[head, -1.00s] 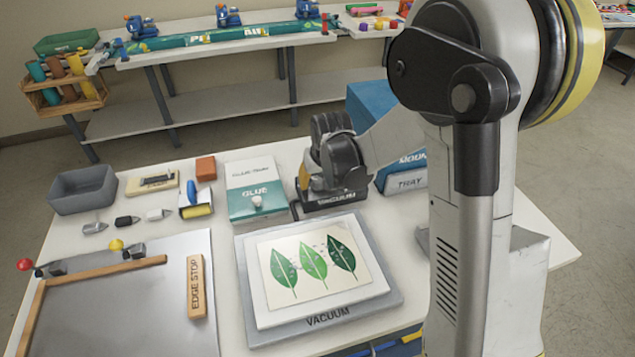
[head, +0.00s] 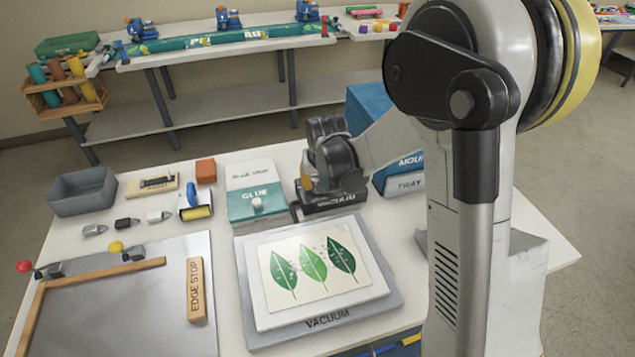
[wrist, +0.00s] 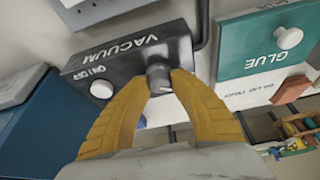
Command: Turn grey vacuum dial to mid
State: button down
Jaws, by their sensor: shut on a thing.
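The black vacuum box (head: 336,205) stands behind the vacuum plate (head: 320,322) in the head view, partly hidden by my gripper (head: 310,183). In the wrist view the vacuum box (wrist: 128,62) shows its VACUUM and ON/OFF labels and a white round knob (wrist: 101,90). The grey vacuum dial (wrist: 158,75) sits on its face between the tips of my yellow fingers (wrist: 160,86). My gripper is shut on the dial. A light mark shows at the dial's lower edge; its exact setting is hard to read.
The teal and white glue box (head: 253,200) is close on the left of the vacuum box. Blue mount and tray boxes (head: 400,180) stand close on the right. A leaf print (head: 314,262) lies on the vacuum plate in front.

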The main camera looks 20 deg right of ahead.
jog(key=m+h, duration=0.1)
jog(key=m, duration=0.2)
jog(key=m+g+h, duration=0.1)
jog(key=m, duration=0.2)
jog(key=shift+m+g+h+b, duration=0.15)
jog(key=shift+m+g+h, duration=0.2)
jog(key=shift+m, duration=0.8)
jog(key=shift+m+g+h+b, duration=0.15)
jog(key=shift+m+g+h, duration=0.2)
jog(key=shift+m, duration=0.8)
jog(key=c, duration=1.1)
grip_release()
jog(key=v, duration=1.2)
